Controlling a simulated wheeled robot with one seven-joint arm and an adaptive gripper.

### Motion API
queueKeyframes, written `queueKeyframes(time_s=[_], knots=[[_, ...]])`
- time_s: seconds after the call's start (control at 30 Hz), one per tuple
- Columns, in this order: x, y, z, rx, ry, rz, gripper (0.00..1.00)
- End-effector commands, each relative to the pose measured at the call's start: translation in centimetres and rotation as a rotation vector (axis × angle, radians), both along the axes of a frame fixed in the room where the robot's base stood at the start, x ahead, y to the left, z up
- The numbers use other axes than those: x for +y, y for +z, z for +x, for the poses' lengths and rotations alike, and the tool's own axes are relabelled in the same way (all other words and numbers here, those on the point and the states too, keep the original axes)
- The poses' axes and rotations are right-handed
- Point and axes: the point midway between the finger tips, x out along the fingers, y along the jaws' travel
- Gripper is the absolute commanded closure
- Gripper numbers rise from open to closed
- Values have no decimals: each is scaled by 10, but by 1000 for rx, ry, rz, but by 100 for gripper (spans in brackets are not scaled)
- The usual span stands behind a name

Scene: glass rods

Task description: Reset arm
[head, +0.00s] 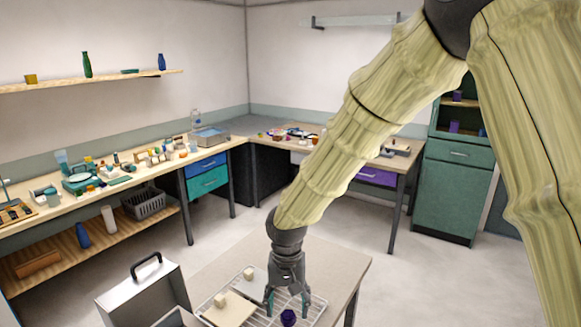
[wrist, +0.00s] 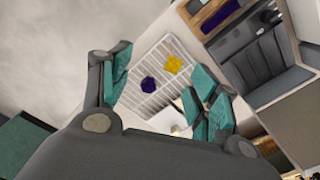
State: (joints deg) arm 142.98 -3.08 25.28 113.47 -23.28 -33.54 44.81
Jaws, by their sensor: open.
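My gripper (head: 288,300) hangs fingers-down over the front table in the head view. It is open, with its two teal fingers apart, and nothing is between them. In the wrist view the fingers of my gripper (wrist: 160,85) stand to either side of a white wire rack (wrist: 139,91). A dark purple piece (head: 288,317) lies on the rack just below the gripper, and it also shows in the wrist view (wrist: 148,84). A yellow piece (wrist: 173,64) lies near it. I cannot tell the height of the fingertips above the rack.
A pale board (head: 236,316) with a small cream block (head: 220,300) lies left of my gripper. Another block (head: 248,273) is behind. A grey case (head: 140,295) with a black handle stands left of the table. Cluttered benches line the walls; the floor between is clear.

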Motion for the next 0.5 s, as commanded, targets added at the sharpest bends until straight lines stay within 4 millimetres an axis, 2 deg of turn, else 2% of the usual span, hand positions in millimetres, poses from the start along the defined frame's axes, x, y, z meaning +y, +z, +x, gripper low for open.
queueKeyframes(time_s=[0.07, 0.1, 0.27, 0.5], knots=[[-1, 0, 0, 0, -2, 0, 39], [-4, -11, -3, 8, -2, 6, 39], [-17, -39, -10, 19, -10, 32, 39], [-31, -89, -27, 38, -11, 77, 39]])
